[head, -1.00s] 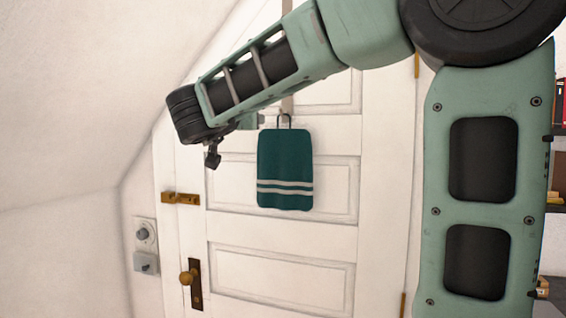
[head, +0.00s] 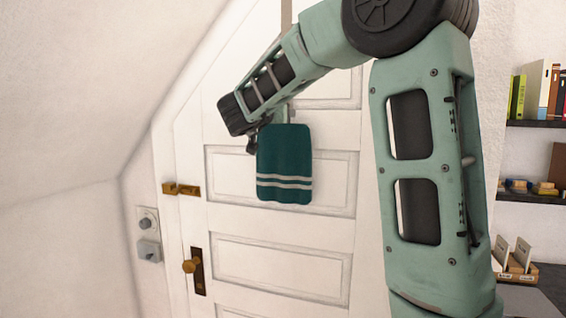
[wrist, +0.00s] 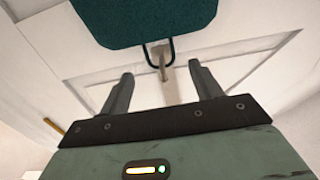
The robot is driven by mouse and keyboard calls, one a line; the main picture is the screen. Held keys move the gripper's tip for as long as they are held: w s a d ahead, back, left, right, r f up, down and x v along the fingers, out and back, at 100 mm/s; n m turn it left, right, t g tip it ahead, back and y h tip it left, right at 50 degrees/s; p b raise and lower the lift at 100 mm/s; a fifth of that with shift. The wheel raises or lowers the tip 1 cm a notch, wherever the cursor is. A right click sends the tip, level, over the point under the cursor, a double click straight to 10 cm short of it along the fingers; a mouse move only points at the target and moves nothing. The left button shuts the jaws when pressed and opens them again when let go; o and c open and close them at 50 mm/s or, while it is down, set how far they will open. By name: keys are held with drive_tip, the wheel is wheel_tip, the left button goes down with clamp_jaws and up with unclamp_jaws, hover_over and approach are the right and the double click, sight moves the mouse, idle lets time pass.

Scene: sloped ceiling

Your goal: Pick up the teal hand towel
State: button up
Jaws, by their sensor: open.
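The teal hand towel (head: 284,155) with two pale stripes hangs by a dark loop against the white door. It also shows at the top of the wrist view (wrist: 145,18). The loop (wrist: 174,50) hangs on a small grey hook or strap (wrist: 158,60). My gripper (wrist: 161,69) is open and empty, its two fingers apart. In the wrist view the loop and hook appear between and just beyond the fingertips, with no visible contact. In the head view my wrist is at the towel's upper left, and the loop and fingers are mostly hidden.
The white panelled door (head: 270,240) is close behind the towel. A brass latch (head: 181,189) and brass knob (head: 191,266) are at its left. The sloped ceiling (head: 80,90) comes down on the left. Shelves with books (head: 540,90) stand at the right.

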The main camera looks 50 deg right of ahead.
drive_tip(key=p+x, duration=0.2)
drive_tip(key=x, duration=0.2)
drive_tip(key=shift+w+d, duration=0.25)
drive_tip(key=shift+d, duration=0.1)
clamp_jaws()
drive_tip(key=shift+a, duration=0.15)
